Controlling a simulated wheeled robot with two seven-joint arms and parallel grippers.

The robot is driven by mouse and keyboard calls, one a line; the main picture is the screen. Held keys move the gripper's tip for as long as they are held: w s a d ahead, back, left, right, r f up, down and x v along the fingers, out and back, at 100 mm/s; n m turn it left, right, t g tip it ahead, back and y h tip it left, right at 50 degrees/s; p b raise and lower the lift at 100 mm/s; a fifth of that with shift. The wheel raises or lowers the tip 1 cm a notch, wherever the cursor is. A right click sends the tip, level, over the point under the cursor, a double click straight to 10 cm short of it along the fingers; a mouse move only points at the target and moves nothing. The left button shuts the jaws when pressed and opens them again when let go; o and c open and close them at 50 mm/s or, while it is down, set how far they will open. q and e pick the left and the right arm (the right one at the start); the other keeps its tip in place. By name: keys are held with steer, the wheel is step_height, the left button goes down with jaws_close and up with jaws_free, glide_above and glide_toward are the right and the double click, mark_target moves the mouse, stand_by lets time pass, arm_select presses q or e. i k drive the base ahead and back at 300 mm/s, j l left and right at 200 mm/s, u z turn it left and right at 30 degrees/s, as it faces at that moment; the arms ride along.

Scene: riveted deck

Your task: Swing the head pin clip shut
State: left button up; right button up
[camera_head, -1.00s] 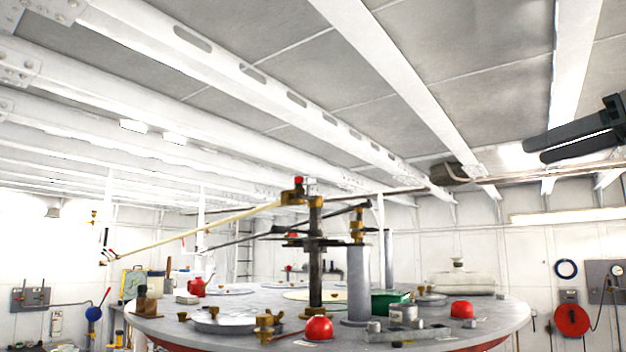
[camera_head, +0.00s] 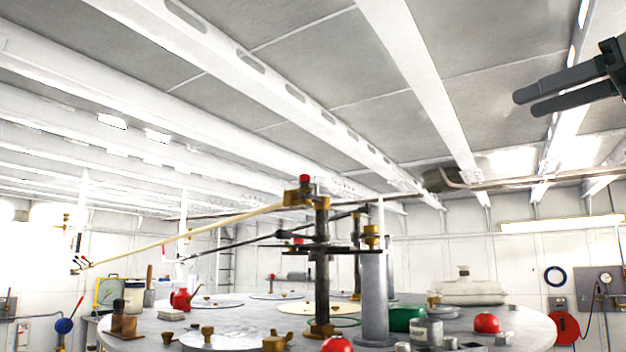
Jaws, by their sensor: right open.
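A dark upright post (camera_head: 322,265) stands on the round grey table. At its top is a brass head fitting (camera_head: 305,194) with a red cap (camera_head: 304,178). A long cream rod (camera_head: 190,235) runs from the fitting down to the left, and a dark rod (camera_head: 255,238) runs below it. The pin clip is too small for me to make out at the head. My right gripper (camera_head: 526,103) is at the upper right, open and empty, its two dark fingers pointing left. It appears well to the right of the head fitting and higher in the picture. My left gripper is out of view.
The round table (camera_head: 175,325) is crowded: a grey cylinder (camera_head: 374,300) beside the post, a green container (camera_head: 405,318), a red dome (camera_head: 486,323), a red can (camera_head: 181,300) and brass knobs. White beams cross the ceiling. The space between gripper and post looks open.

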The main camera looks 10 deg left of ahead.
mark_target(318, 180)
steer(key=i+j, duration=0.3)
steer(key=j, duration=0.2)
steer(key=i+j, duration=0.65)
steer(key=j, duration=0.3)
